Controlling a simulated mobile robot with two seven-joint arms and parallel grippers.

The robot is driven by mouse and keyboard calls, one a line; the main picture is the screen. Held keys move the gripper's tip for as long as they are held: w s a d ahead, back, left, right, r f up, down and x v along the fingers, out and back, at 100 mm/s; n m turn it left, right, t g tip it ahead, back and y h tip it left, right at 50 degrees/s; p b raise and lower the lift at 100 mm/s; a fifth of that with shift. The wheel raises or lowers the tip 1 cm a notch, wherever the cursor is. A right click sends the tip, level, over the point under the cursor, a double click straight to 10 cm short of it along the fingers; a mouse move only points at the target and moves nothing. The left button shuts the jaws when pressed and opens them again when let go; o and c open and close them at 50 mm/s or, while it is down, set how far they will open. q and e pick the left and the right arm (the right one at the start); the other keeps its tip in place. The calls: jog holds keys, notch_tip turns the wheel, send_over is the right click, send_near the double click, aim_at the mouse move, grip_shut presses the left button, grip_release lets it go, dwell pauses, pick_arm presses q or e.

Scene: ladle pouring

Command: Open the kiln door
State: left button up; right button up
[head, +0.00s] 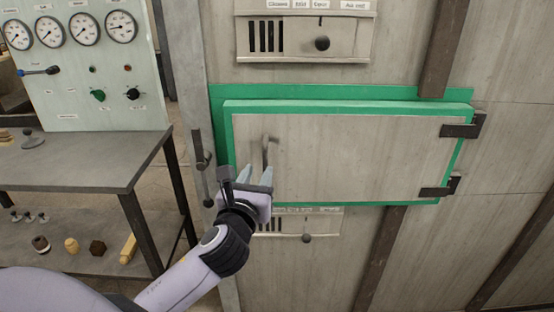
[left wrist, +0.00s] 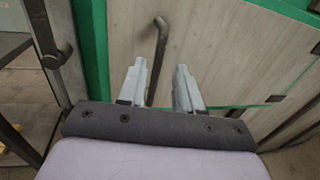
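The kiln door (head: 350,155) is a wide pale panel with a green border, hinged on its right side. It looks shut or nearly shut against the green frame (head: 222,110); I cannot tell if there is a small gap. A dark bent handle (head: 267,148) sits near its left side and also shows in the left wrist view (left wrist: 158,45). My left gripper (head: 256,176) is at the handle's lower end. In the left wrist view its fingers (left wrist: 158,82) are apart, with the handle's lower part between or just beyond them. I see no clear contact. My right gripper is out of view.
Two dark hinges (head: 461,127) hold the door's right side. Slotted control panels sit above (head: 348,40) and below (head: 335,222) the door. A grey bench (head: 90,165) and gauge board (head: 75,75) stand at left. A dark lever (head: 200,160) is on the post.

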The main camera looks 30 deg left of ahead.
aim_at(265, 159)
pick_arm(q)
jog(key=shift+x, duration=3.6)
grip_shut()
